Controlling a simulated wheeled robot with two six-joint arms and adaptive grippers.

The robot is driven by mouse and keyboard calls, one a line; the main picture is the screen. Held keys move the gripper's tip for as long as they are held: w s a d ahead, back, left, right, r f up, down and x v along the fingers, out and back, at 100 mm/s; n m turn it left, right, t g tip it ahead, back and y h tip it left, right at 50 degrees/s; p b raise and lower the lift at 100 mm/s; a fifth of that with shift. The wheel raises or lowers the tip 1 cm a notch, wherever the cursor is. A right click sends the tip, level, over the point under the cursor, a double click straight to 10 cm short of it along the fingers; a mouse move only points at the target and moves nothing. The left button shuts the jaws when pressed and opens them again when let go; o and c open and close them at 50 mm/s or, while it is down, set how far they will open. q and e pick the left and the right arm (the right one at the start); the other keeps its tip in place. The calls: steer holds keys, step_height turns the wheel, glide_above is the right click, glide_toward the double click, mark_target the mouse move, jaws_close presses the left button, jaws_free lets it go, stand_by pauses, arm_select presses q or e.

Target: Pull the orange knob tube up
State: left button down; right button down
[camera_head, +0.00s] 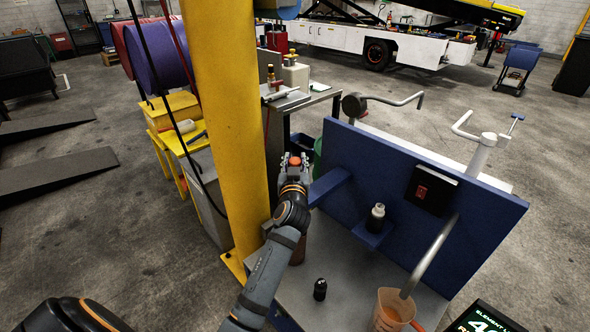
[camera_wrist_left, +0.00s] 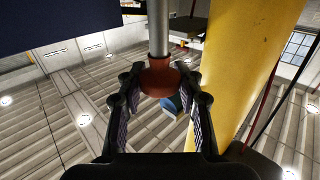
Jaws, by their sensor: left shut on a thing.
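The orange knob (camera_head: 295,161) shows between the fingers of my left gripper (camera_head: 294,170), near the left end of the blue panel. In the left wrist view the round orange-red knob (camera_wrist_left: 158,80) sits between both fingers of the left gripper (camera_wrist_left: 160,88), which is shut on it. A grey metal tube (camera_wrist_left: 158,28) joins the knob and runs to the top edge of that view. In the head view the tube is hidden by the gripper and arm. My right gripper is not in view.
A yellow column (camera_head: 228,110) stands close on the left of my gripper. The blue panel (camera_head: 390,180) carries a switch box (camera_head: 432,188) and a bent pipe.

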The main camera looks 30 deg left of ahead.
arm_select(q)
step_height(320, 180, up, 9)
steer(key=p, duration=0.4)
steer(key=shift+w, duration=0.1)
steer(key=c, duration=1.1)
jaws_free()
steer(key=shift+c, duration=0.2)
steer(key=o, duration=0.3)
steer(key=shift+s+d+r, duration=0.1)
steer(key=shift+s, duration=0.15)
steer(key=shift+w, duration=0.1)
step_height(320, 180, up, 10)
